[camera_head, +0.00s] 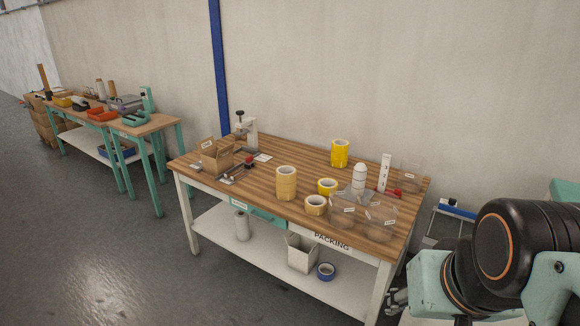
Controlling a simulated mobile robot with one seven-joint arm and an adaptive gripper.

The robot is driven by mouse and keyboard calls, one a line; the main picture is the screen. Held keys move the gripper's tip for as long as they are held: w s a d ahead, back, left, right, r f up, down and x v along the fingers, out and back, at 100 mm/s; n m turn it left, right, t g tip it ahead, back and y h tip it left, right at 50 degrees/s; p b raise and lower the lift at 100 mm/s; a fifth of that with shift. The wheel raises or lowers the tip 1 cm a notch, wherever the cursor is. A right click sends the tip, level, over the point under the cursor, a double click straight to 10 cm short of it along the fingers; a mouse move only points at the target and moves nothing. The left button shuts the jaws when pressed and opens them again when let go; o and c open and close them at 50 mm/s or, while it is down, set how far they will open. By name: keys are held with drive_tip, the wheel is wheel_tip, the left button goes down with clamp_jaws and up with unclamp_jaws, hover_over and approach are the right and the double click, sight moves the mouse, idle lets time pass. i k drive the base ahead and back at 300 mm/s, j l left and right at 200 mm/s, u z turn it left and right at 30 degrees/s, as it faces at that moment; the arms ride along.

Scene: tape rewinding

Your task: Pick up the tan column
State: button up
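The tan column (286,185) looks like a stack of tan tape rolls standing upright near the middle of the wooden packing table (262,184). Nothing covers its front. Part of what looks like my gripper (397,299) shows low at the right, beside the table's front right leg. It is well apart from the tan column, to its right and lower. It is small and partly cut off, so I cannot tell whether its fingers are open or shut.
Right of the column are a single tan roll (316,206), a yellow roll (327,187), a white bottle-like object (359,181) and clear bins (381,216). A yellow stack (340,154) stands behind. An open cardboard box (216,159) is at left. Bare tabletop lies in front of the column.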

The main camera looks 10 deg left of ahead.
sight(285, 179)
drive_tip(key=u, duration=0.55)
drive_tip(key=i+z, duration=0.1)
drive_tip(key=z, duration=0.4)
drive_tip(key=i+j+z, duration=0.1)
drive_tip(key=z, duration=0.4)
drive_tip(key=i+j+z, duration=0.25)
drive_tip(key=j+z, duration=0.25)
drive_tip(key=j, duration=0.25)
drive_tip(key=i+j+z, duration=0.15)
drive_tip(key=j, duration=0.25)
drive_tip(key=i+j+z, duration=0.1)
drive_tip(key=j, duration=0.25)
drive_tip(key=i+j, duration=0.1)
drive_tip(key=j, duration=0.5)
drive_tip(key=i+j+z, duration=0.1)
drive_tip(key=j, duration=0.45)
drive_tip(key=i+j, duration=0.15)
drive_tip(key=j, duration=0.45)
drive_tip(key=i+j, duration=0.1)
drive_tip(key=j, duration=0.5)
drive_tip(key=z, duration=0.05)
